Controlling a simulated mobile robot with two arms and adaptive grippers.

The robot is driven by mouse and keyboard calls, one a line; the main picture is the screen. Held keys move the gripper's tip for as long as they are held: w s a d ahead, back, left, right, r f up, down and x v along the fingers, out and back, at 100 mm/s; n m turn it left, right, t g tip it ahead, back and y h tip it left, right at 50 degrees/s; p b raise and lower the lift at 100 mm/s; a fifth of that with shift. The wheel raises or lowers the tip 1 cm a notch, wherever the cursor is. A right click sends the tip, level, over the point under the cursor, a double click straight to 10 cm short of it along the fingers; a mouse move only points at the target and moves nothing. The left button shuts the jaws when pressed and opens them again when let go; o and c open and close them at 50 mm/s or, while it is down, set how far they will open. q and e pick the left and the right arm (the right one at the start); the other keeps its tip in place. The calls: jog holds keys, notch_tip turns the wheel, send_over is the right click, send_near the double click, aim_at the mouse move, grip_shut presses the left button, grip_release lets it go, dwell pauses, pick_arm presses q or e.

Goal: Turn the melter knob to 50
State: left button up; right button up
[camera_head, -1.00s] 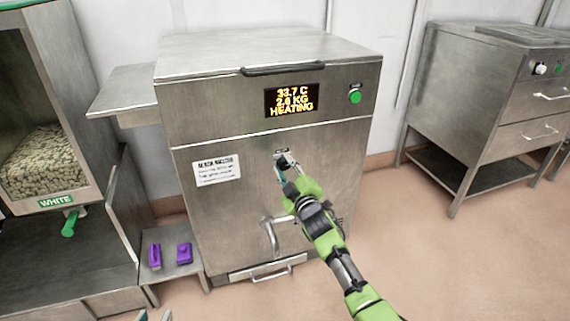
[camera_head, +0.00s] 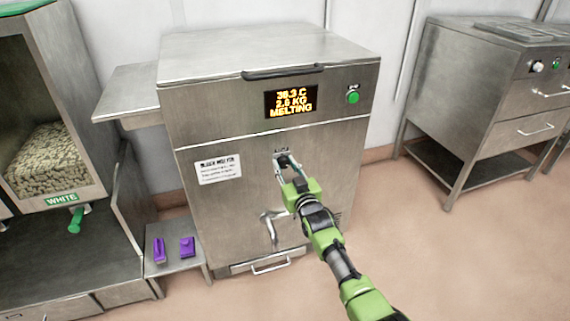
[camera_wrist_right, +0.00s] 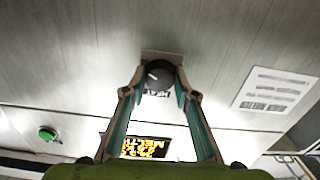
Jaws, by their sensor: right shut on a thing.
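The melter (camera_head: 240,110) is a steel cabinet with a lid handle on top and a spout low on its front. Its display (camera_head: 291,101) reads about 38.3 C, 2.6 KG, MELTING. The black melter knob (camera_wrist_right: 159,74) has a white pointer line and sits on a plate marked HEAT. My right gripper (camera_wrist_right: 160,82) is shut on the knob, one finger on each side. In the head view my right gripper (camera_head: 287,168) reaches the melter front and partly covers the knob. The scale numbers are not legible. My left gripper is not in view.
A green button (camera_head: 353,97) is right of the display. A white label (camera_head: 219,169) is left of the knob. Two purple pieces (camera_head: 187,247) lie on a low shelf. A pellet bin marked WHITE (camera_head: 62,198) stands at left, a steel cabinet (camera_head: 490,110) at right.

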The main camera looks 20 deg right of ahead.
jog(key=shift+f+m, duration=0.1)
jog(key=shift+m, duration=0.4)
jog(key=o, duration=1.1)
jog(key=s, duration=1.2)
jog(key=shift+d, duration=0.2)
